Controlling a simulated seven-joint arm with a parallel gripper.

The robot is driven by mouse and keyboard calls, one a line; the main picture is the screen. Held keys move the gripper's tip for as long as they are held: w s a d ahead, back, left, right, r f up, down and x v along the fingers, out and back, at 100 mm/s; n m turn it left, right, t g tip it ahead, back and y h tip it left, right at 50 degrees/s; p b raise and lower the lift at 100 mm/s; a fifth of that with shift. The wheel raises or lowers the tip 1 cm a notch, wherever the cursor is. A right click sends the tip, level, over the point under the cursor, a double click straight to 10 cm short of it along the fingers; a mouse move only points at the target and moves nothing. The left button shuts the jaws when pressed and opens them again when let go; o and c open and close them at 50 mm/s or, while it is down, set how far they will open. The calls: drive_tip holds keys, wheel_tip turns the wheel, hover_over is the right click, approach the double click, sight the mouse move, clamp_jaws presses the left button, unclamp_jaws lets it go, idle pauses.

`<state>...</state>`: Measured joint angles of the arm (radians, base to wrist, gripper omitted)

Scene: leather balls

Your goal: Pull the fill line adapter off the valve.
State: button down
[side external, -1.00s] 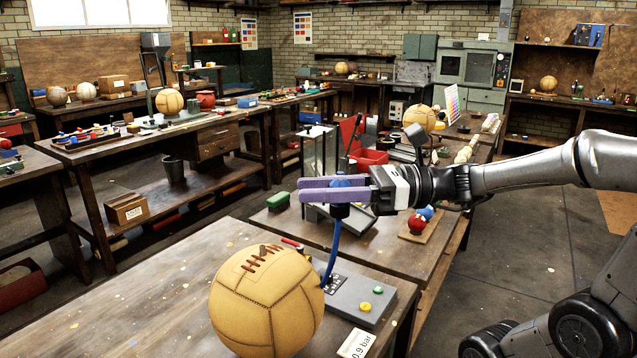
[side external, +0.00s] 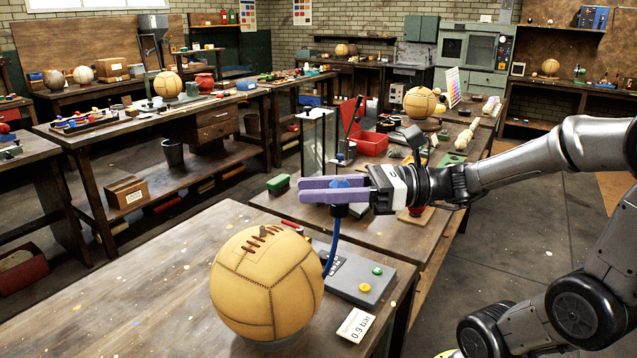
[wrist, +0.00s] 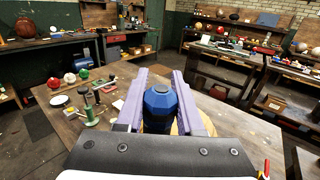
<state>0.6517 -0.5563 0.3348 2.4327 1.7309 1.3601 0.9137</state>
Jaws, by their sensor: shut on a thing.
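My gripper (side external: 302,190) is shut on the blue fill line adapter (side external: 340,183), between its two long purple fingers. In the wrist view the adapter (wrist: 160,100) is a dark blue faceted cap between the fingers. A blue hose (side external: 332,250) hangs below it towards the grey box (side external: 355,275) on the bench. The tan laced leather ball (side external: 267,285) sits on a dark ring at the front, lower left of the gripper. The adapter is apart from the ball, above and to its right. A small stub shows by the laces; I cannot tell whether it is the valve.
The grey box has green and yellow buttons. A "0.9 bar" card (side external: 355,325) lies beside the ball. Behind stands another bench with a green brush (side external: 278,184), a red bin (side external: 370,144) and a glass-sided frame (side external: 318,142). The front bench's left side (side external: 130,290) is clear.

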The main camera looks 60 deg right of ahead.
drive_tip(key=shift+f, duration=1.35)
